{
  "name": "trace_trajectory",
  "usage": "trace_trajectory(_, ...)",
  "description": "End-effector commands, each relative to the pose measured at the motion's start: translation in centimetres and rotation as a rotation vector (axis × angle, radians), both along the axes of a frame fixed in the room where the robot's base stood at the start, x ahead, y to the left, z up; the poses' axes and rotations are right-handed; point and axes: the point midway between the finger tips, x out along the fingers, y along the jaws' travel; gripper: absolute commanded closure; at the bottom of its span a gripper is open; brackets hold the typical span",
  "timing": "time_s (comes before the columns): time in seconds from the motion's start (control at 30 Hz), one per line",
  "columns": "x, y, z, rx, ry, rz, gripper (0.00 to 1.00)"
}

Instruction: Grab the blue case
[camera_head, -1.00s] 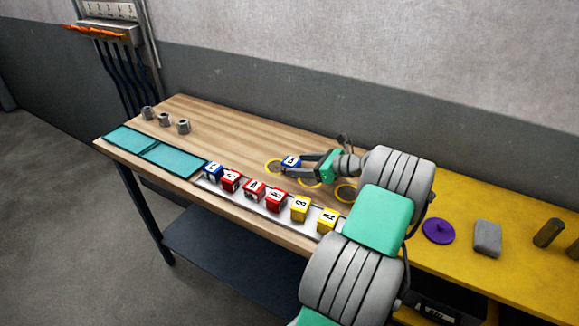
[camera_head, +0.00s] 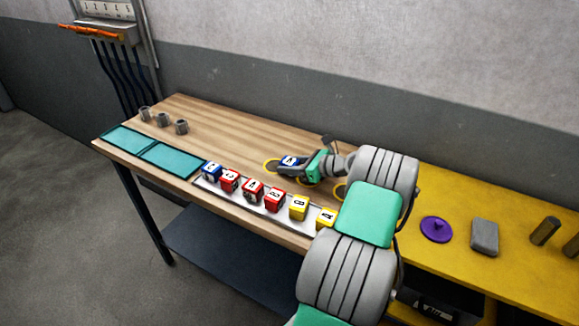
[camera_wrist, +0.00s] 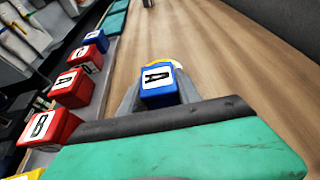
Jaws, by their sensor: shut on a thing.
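A blue case (camera_head: 288,161) with a white label marked A is between the fingers of my gripper (camera_head: 291,167), at a yellow ring on the wooden bench. In the wrist view the blue case (camera_wrist: 160,92) sits upright between both fingers, which touch its sides. My gripper (camera_wrist: 158,98) is shut on it. Part of the yellow ring shows behind the case. Another blue case (camera_head: 211,171) stands at the left end of a row on a light tray (camera_head: 244,203); it also shows in the wrist view (camera_wrist: 96,41).
Red cases (camera_head: 252,189) and yellow cases (camera_head: 299,207) share the tray along the front edge. Teal mats (camera_head: 170,159) and several grey metal parts (camera_head: 163,119) are at the left. A purple disc (camera_head: 436,229) and grey block (camera_head: 484,237) lie on the yellow surface.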

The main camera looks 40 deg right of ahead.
Motion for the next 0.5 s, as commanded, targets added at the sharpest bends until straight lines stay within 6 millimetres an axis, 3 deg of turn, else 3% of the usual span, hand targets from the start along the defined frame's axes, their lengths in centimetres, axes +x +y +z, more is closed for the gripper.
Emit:
trace_trajectory(0.2,-0.01,-0.01,0.0,0.0,0.0,0.0,0.99)
trace_trajectory(0.5,0.0,-0.02,0.07,-0.001,0.0,0.0,1.0)
